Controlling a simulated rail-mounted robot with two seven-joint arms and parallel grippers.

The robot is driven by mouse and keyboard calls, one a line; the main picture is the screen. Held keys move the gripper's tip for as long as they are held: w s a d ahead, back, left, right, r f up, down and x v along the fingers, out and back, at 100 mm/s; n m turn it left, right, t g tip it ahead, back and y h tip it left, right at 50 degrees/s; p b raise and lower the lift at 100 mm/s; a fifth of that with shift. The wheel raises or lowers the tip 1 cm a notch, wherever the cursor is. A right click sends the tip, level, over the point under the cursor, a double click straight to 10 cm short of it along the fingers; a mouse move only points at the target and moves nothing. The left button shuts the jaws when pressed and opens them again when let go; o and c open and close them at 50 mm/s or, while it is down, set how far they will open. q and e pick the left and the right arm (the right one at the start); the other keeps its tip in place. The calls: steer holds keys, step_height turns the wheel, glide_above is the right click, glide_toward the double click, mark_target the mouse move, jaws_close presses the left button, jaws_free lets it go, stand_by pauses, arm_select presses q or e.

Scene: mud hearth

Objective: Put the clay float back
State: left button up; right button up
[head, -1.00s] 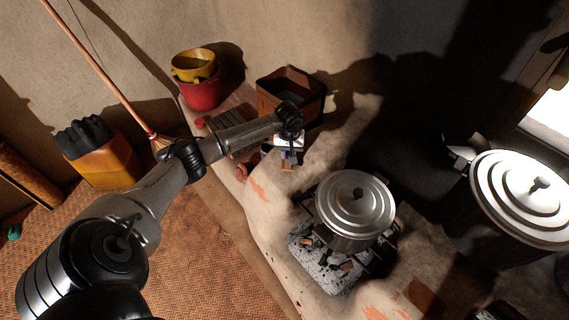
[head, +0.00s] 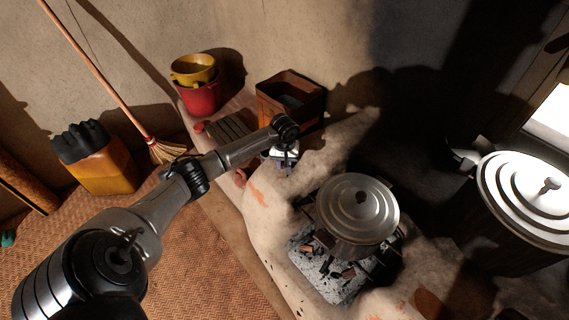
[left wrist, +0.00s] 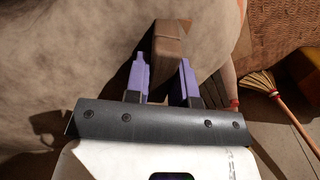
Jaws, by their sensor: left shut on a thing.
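The clay float (left wrist: 168,48) shows as a brown block between the purple fingers of my left gripper (left wrist: 165,80) in the left wrist view. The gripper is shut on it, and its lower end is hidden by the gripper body. In the head view my left gripper (head: 286,166) points down over the pale mud hearth (head: 262,200), left of the lidded pot. There the float is too small and shaded to make out. I cannot tell whether the float touches the hearth. My right gripper is in neither current view.
A lidded pot (head: 357,208) stands over the fire pit on the right. Behind my arm are a wooden box (head: 291,100), a slatted rack (head: 229,128) and a red bucket (head: 200,97). A broom (head: 110,85) leans at the wall, near a yellow jerrycan (head: 100,165).

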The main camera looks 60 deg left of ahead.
arm_select(q)
steer(key=shift+f, duration=0.15)
steer(key=o, duration=0.9)
steer(key=shift+r, duration=0.25)
step_height(320, 180, up, 12)
steer(key=p, duration=0.5)
steer(key=shift+f, duration=0.1)
